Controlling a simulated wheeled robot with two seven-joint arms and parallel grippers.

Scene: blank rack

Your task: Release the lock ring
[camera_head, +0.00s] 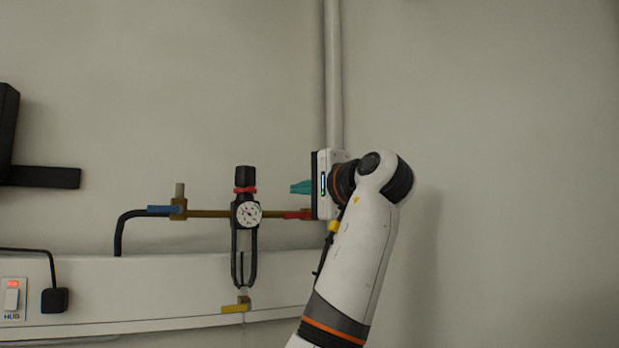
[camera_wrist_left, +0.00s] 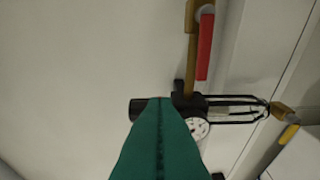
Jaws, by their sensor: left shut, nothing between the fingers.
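The red lock ring (camera_head: 245,190) sits below the black knob (camera_head: 245,175) on top of a regulator with a round white gauge (camera_head: 248,214). My left gripper (camera_head: 293,188) has its teal fingers shut and empty. They point left at about the height of the ring, and in the head view a gap shows between the fingertips and the ring. In the left wrist view the shut fingers (camera_wrist_left: 160,102) overlap the regulator. The knob (camera_wrist_left: 138,109) shows left of their tips and the gauge (camera_wrist_left: 198,128) to the right. The ring is hidden there.
A brass pipe (camera_head: 213,213) runs through the regulator, with a blue-handled valve (camera_head: 162,210) at left and a red handle (camera_head: 297,215) below my gripper. A yellow handle (camera_head: 234,309) hangs under the bowl. A switch box (camera_head: 12,298) is far left. The wall above is clear.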

